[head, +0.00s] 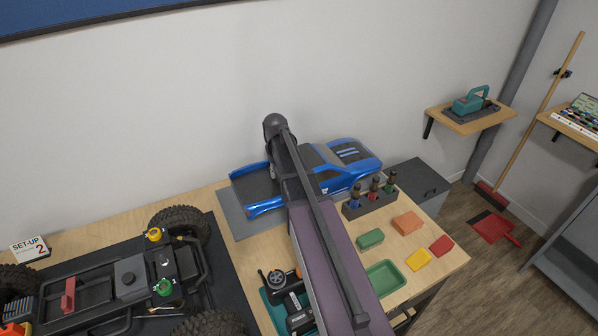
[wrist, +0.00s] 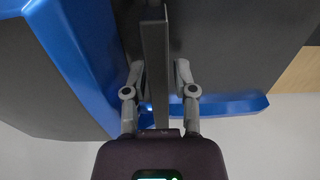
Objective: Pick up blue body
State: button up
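The blue body (head: 335,170) is a pickup-truck shell with dark windows and a dark bed. It sits on a grey mat (head: 238,222) at the back of the bench, partly hidden by my arm. In the wrist view its blue panels (wrist: 85,60) and dark grey surfaces fill most of the picture. My gripper (wrist: 159,66) is at the body, with its two fingers apart on either side of a dark upright bar. A narrow gap shows beside the right finger; I cannot tell whether the left finger touches the bar. The head view hides the fingertips behind my arm.
A dark holder with several bottles (head: 370,200) stands close in front of the body. A green tray (head: 385,279) and small coloured blocks lie to the right. The crawler chassis (head: 128,278) fills the left front. The wall is close behind.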

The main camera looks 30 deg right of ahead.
jog(key=shift+f, duration=0.1)
dwell(0.3)
grip_shut()
jog(key=shift+r, duration=0.2)
notch_tip(320, 180, up, 10)
jog(key=p, duration=1)
dwell(0.7)
